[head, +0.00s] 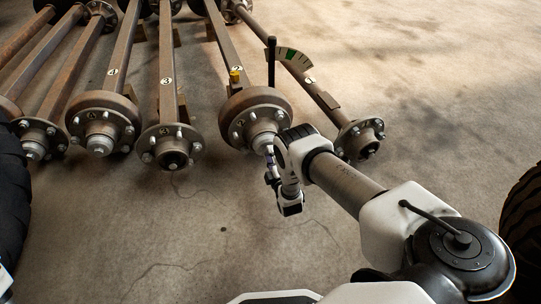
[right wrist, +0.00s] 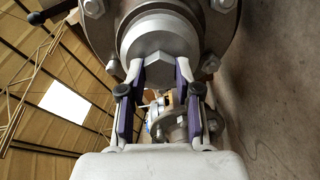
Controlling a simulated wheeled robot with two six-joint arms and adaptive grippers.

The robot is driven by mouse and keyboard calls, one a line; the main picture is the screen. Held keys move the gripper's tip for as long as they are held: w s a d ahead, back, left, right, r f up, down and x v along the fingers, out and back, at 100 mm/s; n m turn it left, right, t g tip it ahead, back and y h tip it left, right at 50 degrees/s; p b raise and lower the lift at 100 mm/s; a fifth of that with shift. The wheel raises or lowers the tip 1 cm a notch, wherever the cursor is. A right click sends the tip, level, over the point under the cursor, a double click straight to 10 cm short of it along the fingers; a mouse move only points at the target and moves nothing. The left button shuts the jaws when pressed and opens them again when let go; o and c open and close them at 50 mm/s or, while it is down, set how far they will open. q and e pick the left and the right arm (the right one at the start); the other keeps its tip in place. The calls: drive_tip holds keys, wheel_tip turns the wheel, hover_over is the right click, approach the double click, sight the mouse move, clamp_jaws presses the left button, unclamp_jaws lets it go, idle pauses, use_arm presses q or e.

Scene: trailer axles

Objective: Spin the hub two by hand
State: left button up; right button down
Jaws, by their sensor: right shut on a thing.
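Hub two (head: 248,104) is a rusty round drum with wheel studs and a grey centre cap, at the near end of an axle in the middle of the head view. A number plate on its face looks like a 2. My right gripper (head: 271,158) is at the front of this hub. In the right wrist view, the fingers of my right gripper (right wrist: 160,72) are shut on the hexagonal end of the centre cap (right wrist: 148,38), one finger on each side. The hub face (right wrist: 216,38) fills the top of that view. My left gripper is not in view.
Other axles with hubs lie alongside: hub three (head: 167,146) and hub four (head: 103,118) to the left, another hub (head: 360,139) close on the right. Dark tyres flank the scene. The front floor is clear.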

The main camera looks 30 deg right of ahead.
drive_tip(key=c, duration=0.8)
unclamp_jaws()
drive_tip(key=v, duration=1.2)
